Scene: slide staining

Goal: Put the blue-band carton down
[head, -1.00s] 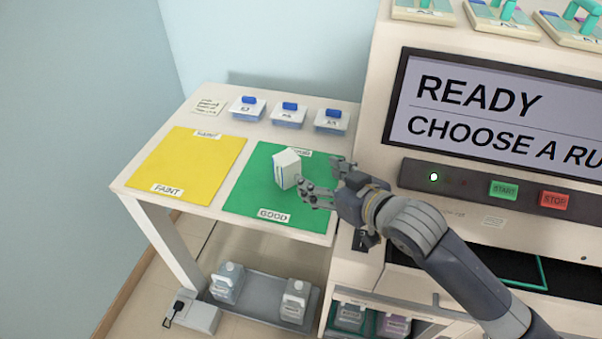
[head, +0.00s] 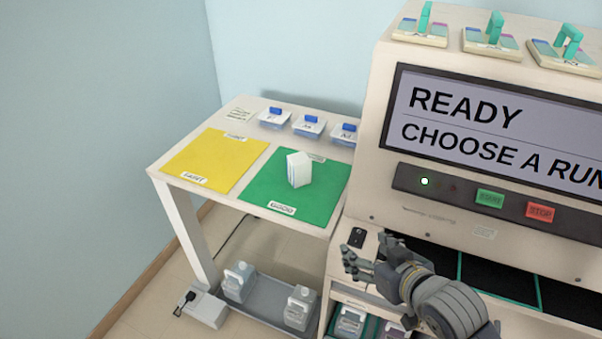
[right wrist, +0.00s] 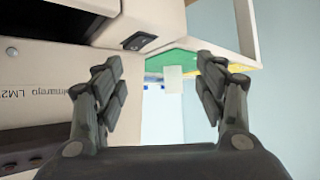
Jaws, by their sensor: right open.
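The carton (head: 299,170) is white with a thin blue band at its edge. It stands upright on the green GOOD mat (head: 262,189) in the head view. My right gripper (head: 366,254) is open and empty, in front of the machine, below and to the right of the carton and well apart from it. In the right wrist view its two fingers (right wrist: 161,90) are spread, with the white carton (right wrist: 173,79) small and distant between them against the green mat (right wrist: 160,62). My left gripper is not in view.
A yellow mat (head: 215,160) lies left of the green one. Lidded boxes with blue tops (head: 309,125) stand along the table's back. The machine (head: 362,190) with its READY screen (head: 480,118) is at the right. Jugs (head: 239,282) stand on a grey tray below.

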